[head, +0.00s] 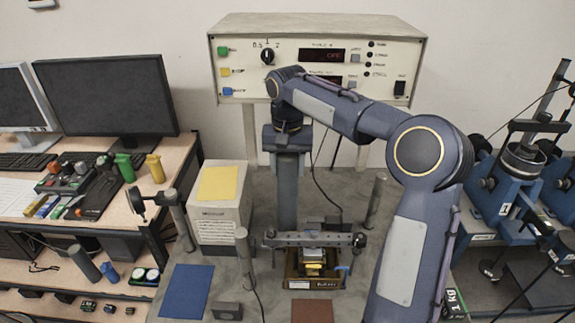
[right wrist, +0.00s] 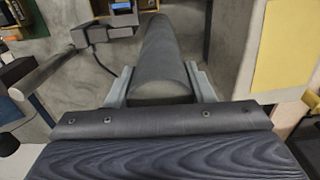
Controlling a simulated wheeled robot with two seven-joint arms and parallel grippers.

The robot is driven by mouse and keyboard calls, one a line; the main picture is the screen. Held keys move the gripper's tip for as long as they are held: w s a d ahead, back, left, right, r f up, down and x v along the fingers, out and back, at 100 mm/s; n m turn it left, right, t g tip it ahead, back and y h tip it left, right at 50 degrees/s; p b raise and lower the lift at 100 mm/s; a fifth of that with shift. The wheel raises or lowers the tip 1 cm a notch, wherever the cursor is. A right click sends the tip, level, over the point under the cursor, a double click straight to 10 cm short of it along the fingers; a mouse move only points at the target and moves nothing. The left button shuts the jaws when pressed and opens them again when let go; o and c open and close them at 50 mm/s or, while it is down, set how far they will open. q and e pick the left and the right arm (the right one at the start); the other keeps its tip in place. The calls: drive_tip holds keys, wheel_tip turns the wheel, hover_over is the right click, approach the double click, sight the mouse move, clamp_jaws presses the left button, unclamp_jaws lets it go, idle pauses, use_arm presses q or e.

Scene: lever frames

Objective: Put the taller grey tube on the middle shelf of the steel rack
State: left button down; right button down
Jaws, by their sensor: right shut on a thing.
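My right gripper (head: 288,148) is shut on a grey tube (head: 287,195), which hangs upright below it over the grey bench. In the right wrist view the tube (right wrist: 163,50) runs away from between the two light-grey fingers of the gripper (right wrist: 160,86). The tube's lower end is close to the lever fixture in the head view; I cannot tell whether it touches anything. A shorter-looking grey tube (head: 85,264) leans on a lower shelf at the left. The shelved unit (head: 152,232) there has dark framing and wood-coloured boards. My left gripper is not in view.
A lever fixture (head: 314,281) stands on the grey bench (head: 350,190), with slim posts around it. A white box with a yellow sheet (head: 218,184) stands left. A control panel (head: 318,55) is behind. Blue machines (head: 500,195) stand right. Monitors (head: 110,93) stand left.

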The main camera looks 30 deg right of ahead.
drive_tip(key=c, duration=0.7)
unclamp_jaws()
drive_tip(key=shift+f, duration=0.1)
drive_tip(key=shift+o, duration=0.2)
